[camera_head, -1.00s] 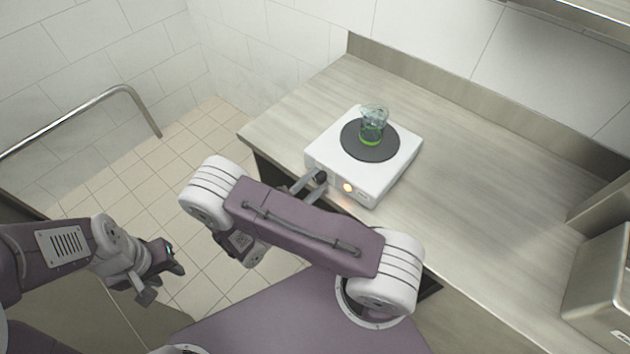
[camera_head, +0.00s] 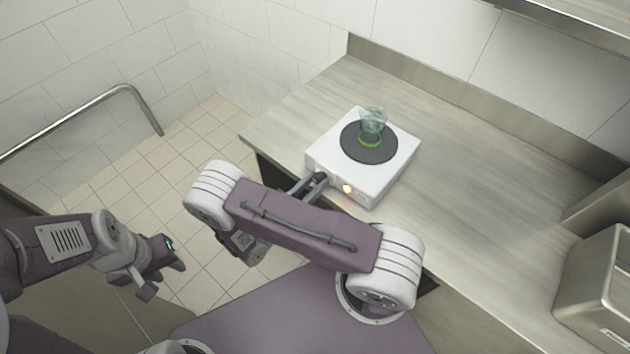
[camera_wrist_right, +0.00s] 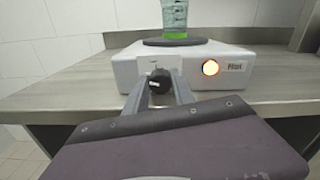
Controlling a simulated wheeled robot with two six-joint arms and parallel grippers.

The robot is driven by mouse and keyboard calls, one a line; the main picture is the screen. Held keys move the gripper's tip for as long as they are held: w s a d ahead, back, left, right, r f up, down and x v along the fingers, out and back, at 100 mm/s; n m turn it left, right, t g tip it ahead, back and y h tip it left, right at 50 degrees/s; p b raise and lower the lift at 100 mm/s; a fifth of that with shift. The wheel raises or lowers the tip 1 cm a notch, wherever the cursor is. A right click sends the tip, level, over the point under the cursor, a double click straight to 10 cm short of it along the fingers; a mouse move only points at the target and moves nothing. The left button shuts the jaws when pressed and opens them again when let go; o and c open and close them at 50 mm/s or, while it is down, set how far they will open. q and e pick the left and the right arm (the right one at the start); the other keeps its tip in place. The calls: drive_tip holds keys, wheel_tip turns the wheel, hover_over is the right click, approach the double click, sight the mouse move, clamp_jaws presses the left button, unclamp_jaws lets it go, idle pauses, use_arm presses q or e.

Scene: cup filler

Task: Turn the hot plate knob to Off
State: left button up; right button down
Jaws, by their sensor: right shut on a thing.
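A white hot plate (camera_head: 392,178) with a dark round heating disc (camera_head: 384,151) sits near the counter's front edge; it also shows in the right wrist view (camera_wrist_right: 240,69). A glass beaker (camera_head: 372,125) with a green band stands on the disc. The black knob (camera_wrist_right: 160,80) is on the front panel, left of a glowing orange light (camera_wrist_right: 210,68). My right gripper (camera_head: 318,179) is shut on the knob, one finger on each side in the wrist view (camera_wrist_right: 160,88). My left gripper (camera_head: 163,280) hangs open and empty over the floor, away from the counter.
The wooden-look counter (camera_head: 470,190) is clear to the right of the hot plate. A metal container (camera_head: 595,290) stands at the far right. A metal rail (camera_head: 90,110) runs along the left. Tiled walls stand behind.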

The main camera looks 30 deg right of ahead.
drive_tip(key=shift+r+n, duration=0.1)
drive_tip(key=shift+n, duration=1.5)
drive_tip(key=c, duration=1.3)
unclamp_jaws()
drive_tip(key=shift+c, duration=0.2)
